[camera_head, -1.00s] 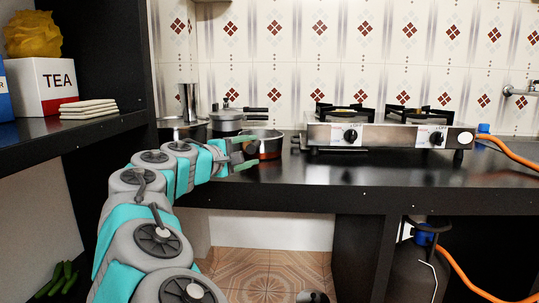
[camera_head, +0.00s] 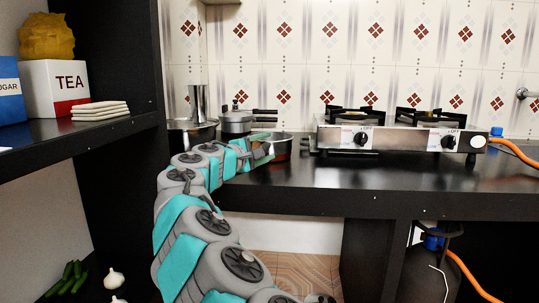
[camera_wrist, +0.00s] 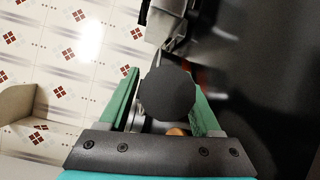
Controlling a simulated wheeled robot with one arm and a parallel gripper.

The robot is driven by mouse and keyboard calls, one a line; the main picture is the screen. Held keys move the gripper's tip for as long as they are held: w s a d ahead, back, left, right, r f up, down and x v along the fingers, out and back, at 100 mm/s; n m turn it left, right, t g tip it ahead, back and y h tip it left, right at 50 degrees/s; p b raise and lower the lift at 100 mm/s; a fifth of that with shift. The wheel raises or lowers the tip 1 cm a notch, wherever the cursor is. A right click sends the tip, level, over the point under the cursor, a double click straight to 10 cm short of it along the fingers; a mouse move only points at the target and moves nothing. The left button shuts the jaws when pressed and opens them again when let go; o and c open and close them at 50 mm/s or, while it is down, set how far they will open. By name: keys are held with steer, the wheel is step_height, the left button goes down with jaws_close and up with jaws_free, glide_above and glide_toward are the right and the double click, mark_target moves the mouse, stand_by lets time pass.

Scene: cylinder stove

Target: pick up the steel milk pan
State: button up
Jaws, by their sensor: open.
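A steel pan (camera_head: 283,147), which looks like the milk pan, stands on the black counter left of the stove in the head view. My gripper (camera_head: 263,149) is at its left side and hides part of it; I cannot tell whether they touch. In the wrist view my gripper (camera_wrist: 166,108) is open, with one green finger on each side. A dark rounded shape (camera_wrist: 167,93) fills much of the gap between the fingers. I cannot tell whether it is the pan's handle. The pan's handle is not clear in the head view.
A pressure cooker (camera_head: 236,122) and a tall steel cup (camera_head: 197,101) stand close behind my arm. The two-burner stove (camera_head: 395,136) is to the right, with an orange hose (camera_head: 515,153). A shelf holds a tea box (camera_head: 56,88). The front counter is clear.

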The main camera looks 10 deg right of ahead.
jaws_close()
stand_by(0.4)
stand_by(0.9)
